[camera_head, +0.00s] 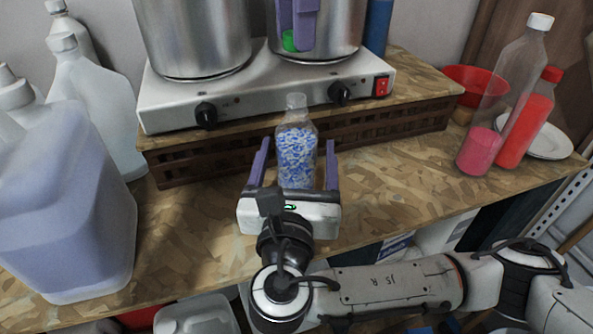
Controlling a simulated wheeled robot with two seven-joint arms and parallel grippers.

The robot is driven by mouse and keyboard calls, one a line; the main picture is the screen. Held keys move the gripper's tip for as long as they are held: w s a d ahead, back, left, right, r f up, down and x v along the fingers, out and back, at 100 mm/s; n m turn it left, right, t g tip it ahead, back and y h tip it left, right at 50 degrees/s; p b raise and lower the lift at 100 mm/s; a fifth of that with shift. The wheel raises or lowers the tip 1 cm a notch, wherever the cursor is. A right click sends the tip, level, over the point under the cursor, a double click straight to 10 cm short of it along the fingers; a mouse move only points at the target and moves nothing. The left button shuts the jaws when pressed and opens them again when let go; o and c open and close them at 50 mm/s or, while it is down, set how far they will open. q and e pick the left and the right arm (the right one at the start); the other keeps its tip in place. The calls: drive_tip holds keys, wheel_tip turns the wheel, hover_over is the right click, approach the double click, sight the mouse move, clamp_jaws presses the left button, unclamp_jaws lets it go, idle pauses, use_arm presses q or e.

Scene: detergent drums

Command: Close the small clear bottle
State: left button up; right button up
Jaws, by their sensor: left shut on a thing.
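The small clear bottle (296,152) stands upright on the wooden counter, filled with blue and white pellets. Its clear neck is bare at the top. My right gripper (298,142) is open, with one purple finger on each side of the bottle and a gap showing on both sides. My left gripper (296,22) comes down from the top edge, its purple fingers shut on a small green cap (289,41). The cap is in the picture above the bottle's neck and apart from it. The rest of the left arm is out of view.
A hot plate (265,95) with two steel pots (195,35) stands on a raised shelf behind the bottle. A large jug of bluish liquid (65,205) is at left. Bottles with red liquid (524,130) and a white plate (550,144) are at right.

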drive_tip(key=shift+w+d, duration=0.1)
drive_tip(key=shift+w, duration=1.3)
drive_tip(key=c, duration=1.6)
use_arm(q)
hover_over(295, 118)
drive_tip(key=w, duration=0.1)
drive_tip(key=shift+w+f, duration=0.1)
drive_tip(key=shift+f, duration=2.35)
drive_tip(key=shift+f, duration=0.9)
drive_tip(key=shift+f, duration=0.55)
